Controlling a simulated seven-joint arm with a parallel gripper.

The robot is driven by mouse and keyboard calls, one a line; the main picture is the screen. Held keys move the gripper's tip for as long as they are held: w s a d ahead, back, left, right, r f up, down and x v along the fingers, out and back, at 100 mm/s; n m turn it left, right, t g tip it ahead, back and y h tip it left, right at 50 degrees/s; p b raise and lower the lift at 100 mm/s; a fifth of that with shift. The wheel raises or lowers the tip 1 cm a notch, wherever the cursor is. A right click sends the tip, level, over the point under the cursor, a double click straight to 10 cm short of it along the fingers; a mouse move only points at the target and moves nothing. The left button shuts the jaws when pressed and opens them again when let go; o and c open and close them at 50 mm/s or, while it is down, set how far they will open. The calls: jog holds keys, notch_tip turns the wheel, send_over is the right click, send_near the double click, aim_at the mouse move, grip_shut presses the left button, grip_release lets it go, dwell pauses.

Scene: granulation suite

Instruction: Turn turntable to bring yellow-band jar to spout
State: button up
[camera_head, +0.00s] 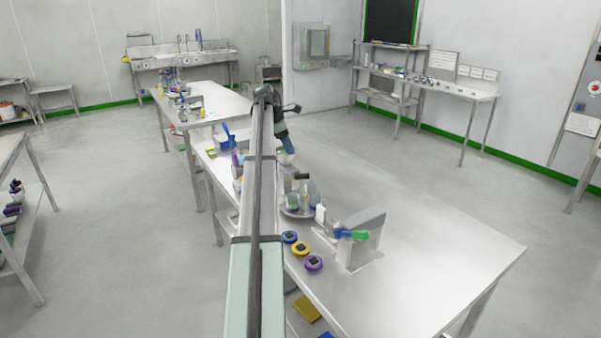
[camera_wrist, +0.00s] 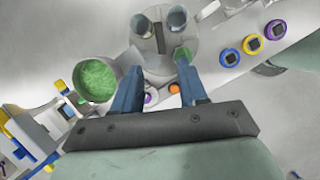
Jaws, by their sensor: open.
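The turntable is a grey disc on the steel bench in the head view (camera_head: 296,213), with jars standing on it. In the wrist view the turntable (camera_wrist: 153,62) lies beyond my fingertips, with a dark upright bar (camera_wrist: 160,38) near its middle. Two grey jars (camera_wrist: 140,25) (camera_wrist: 177,18) stand at its far side, and a green-filled jar (camera_wrist: 183,54) is partly hidden by my right finger. I cannot make out a yellow band on any jar, nor clearly identify the spout. My gripper (camera_wrist: 161,76) is open and empty, its blue fingers spread; it also shows in the head view (camera_head: 289,145).
A bowl of green granules (camera_wrist: 96,79) is close to my left finger. Blue, yellow and purple round pieces (camera_head: 301,248) line the bench's near-left edge. A grey stand with a blue-green lever (camera_head: 351,235) is beside them. The bench's right side is clear.

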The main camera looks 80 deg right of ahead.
aim_at(302, 174)
jog(key=x, duration=1.2)
jog(key=shift+f, duration=0.1)
grip_shut()
dwell(0.4)
